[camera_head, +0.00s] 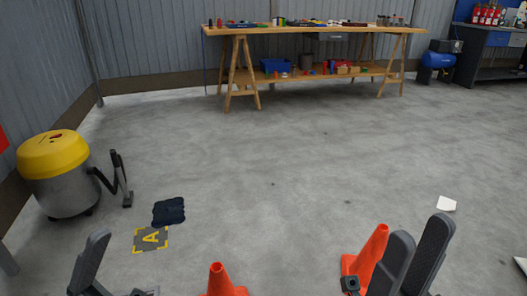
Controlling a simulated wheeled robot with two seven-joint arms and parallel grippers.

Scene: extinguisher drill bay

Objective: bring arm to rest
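My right gripper (421,230) is at the bottom right. Its two dark grey fingers point up, with a gap between the tips and nothing held there. It appears in front of an orange cone (367,254), which it partly covers. My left gripper (92,262) is at the bottom left, mostly cut off by the lower edge. One dark finger shows clearly, so its opening cannot be judged. No object shows at that finger.
A second orange cone (218,280) stands between the grippers. A yellow-topped vacuum (56,170), a dark folded cloth (168,212) and a floor mark "A" (150,239) are at left. A wooden workbench (310,31) stands behind. The middle floor is clear.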

